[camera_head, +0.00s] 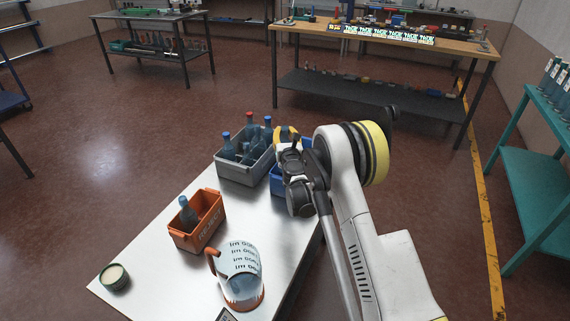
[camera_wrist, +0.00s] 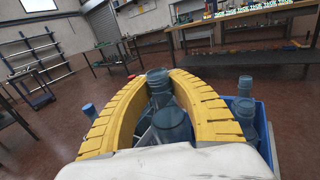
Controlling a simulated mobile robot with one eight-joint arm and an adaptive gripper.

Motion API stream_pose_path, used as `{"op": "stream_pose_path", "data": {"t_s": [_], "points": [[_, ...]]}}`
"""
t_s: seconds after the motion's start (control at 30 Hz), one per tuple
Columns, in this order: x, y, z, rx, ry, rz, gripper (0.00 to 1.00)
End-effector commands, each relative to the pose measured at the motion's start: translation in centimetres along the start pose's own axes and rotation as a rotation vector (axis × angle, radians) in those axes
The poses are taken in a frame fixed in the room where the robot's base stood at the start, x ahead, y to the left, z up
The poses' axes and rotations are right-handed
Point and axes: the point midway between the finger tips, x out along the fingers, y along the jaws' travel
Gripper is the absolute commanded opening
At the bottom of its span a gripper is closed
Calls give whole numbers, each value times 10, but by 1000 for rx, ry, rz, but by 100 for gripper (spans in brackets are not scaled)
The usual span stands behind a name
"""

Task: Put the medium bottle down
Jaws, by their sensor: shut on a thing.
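My gripper (camera_wrist: 157,78) has its two yellow fingers closed around a blue-grey bottle (camera_wrist: 158,88). A second blue-grey bottle top (camera_wrist: 172,126) shows nearer the palm; I cannot tell whether the fingers touch it. In the head view my gripper (camera_head: 287,134) is over the far end of the table, between a grey crate (camera_head: 236,174) and a blue crate (camera_head: 277,183). My arm hides most of the blue crate and the held bottle there. I cannot tell whether the held bottle's base is resting on anything.
The grey crate holds several blue bottles (camera_head: 227,147) with red or blue caps. An orange crate (camera_head: 183,240) with one bottle (camera_head: 187,214), a labelled jug (camera_head: 240,278) and a round green tin (camera_head: 115,278) stand on the white table (camera_head: 150,264). The blue crate also shows beside my gripper (camera_wrist: 262,122).

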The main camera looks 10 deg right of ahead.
Motion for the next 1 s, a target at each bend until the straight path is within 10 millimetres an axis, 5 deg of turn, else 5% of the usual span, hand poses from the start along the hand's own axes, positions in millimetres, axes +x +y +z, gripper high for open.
{"op": "stream_pose_path", "data": {"t_s": [0.13,0.63,1.0], "points": [[0,-2,-40,0,0,0,0],[0,-5,-97,0,0,0,0],[0,-6,-102,0,0,0,0]]}}
